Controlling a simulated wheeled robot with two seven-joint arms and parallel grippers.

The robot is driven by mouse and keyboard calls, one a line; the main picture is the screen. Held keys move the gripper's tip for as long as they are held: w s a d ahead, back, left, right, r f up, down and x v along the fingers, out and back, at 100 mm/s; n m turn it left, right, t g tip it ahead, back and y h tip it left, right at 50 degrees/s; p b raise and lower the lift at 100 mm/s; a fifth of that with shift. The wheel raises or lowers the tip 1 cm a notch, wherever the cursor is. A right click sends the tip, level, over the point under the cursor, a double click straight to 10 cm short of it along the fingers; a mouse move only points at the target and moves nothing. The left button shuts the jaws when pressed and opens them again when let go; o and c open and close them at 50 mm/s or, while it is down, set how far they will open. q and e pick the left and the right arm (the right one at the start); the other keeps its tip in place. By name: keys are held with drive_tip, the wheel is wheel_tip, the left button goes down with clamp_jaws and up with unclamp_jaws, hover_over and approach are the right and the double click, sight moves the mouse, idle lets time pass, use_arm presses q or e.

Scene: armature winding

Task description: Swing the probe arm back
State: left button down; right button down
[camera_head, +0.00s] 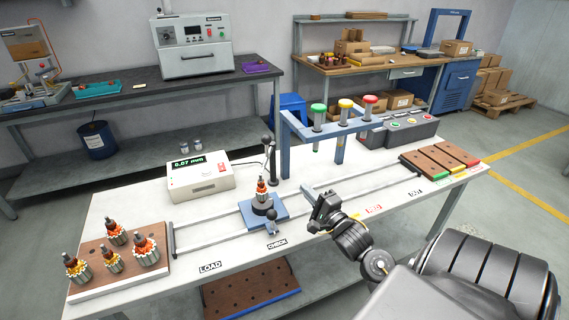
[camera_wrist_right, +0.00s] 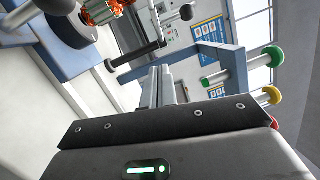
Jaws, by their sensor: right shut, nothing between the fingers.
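The probe arm (camera_head: 270,160) is a dark post with a ball knob, standing behind the blue carriage (camera_head: 280,215) and beside the gauge box. In the right wrist view the dark probe arm (camera_wrist_right: 140,54) extends sideways past the fingertips, with ball ends. An armature (camera_head: 262,189) with orange windings stands upright on the carriage's dark round holder. My right gripper (camera_head: 308,191) is shut and empty, right of the carriage and apart from the probe arm. Its closed fingers (camera_wrist_right: 160,86) show in the wrist view. My left gripper is out of view.
The white gauge box (camera_head: 200,183) reads 0.07 mm. A blue gantry (camera_head: 340,128) with green, yellow and red capped cylinders stands behind the rails. A brown tray (camera_head: 90,275) holds several armatures at the left. Brown blocks (camera_head: 438,163) sit at the right end.

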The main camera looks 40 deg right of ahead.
drive_tip(key=p, duration=0.2)
approach(267, 147)
drive_tip(key=w+d+f, duration=0.2)
drive_tip(key=d+f, duration=0.1)
drive_tip(key=f, duration=0.2)
drive_tip(key=shift+w+a+r+p, duration=0.15)
drive_tip(key=shift+w+a+r, duration=0.1)
drive_tip(key=shift+w+a, duration=0.4)
drive_tip(key=shift+w+a+r+p, duration=0.15)
drive_tip(key=shift+w+a+r, duration=0.2)
drive_tip(key=shift+w, duration=0.6)
drive_tip(key=shift+f, duration=0.1)
